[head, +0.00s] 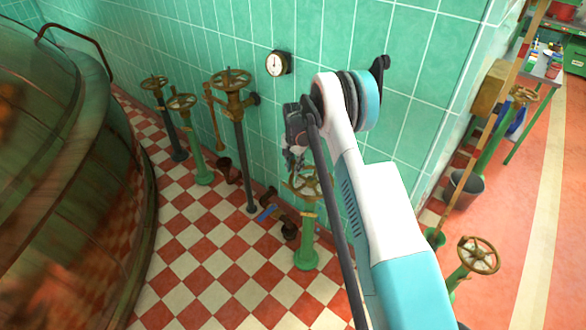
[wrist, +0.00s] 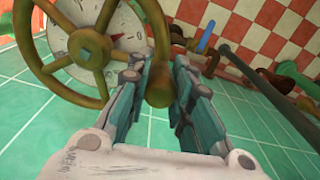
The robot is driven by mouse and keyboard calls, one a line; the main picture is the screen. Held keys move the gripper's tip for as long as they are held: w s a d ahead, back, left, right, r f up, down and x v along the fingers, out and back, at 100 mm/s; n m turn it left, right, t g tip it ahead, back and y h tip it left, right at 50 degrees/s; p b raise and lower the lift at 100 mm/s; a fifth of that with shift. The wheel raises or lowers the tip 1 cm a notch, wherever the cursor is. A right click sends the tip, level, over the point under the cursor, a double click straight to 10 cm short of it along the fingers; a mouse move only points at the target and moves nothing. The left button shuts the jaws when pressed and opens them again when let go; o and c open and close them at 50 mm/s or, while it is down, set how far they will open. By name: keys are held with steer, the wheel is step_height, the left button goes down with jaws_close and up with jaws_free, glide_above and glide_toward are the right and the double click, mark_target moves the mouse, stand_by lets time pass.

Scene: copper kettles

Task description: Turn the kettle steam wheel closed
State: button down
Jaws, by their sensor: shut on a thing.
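The steam wheel is a brass spoked handwheel (head: 312,186) on a green post in front of the tiled wall. It fills the upper left of the wrist view (wrist: 92,47), with its hub and spokes showing. My gripper (head: 292,160) reaches down to the wheel's left side in the head view. In the wrist view its two fingers (wrist: 165,80) are shut on a brass bar at the wheel's right side. A pale dial (wrist: 115,30) with red marks shows behind the spokes.
A large copper kettle (head: 60,190) fills the left. Several other handwheels on posts stand along the wall, one tall (head: 231,82). A round gauge (head: 277,64) is on the wall. Another green-post wheel (head: 479,255) and a bucket (head: 466,188) are at right. The checkered floor (head: 205,262) between is open.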

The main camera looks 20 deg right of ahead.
steer(key=shift+w+d+m, duration=0.15)
steer(key=shift+d+m, duration=0.1)
steer(key=shift+m, duration=0.05)
steer(key=shift+w+d, duration=0.2)
steer(key=shift+d, duration=0.2)
steer(key=c, duration=1.4)
jaws_free()
steer(key=shift+d, duration=0.1)
step_height(320, 180, up, 12)
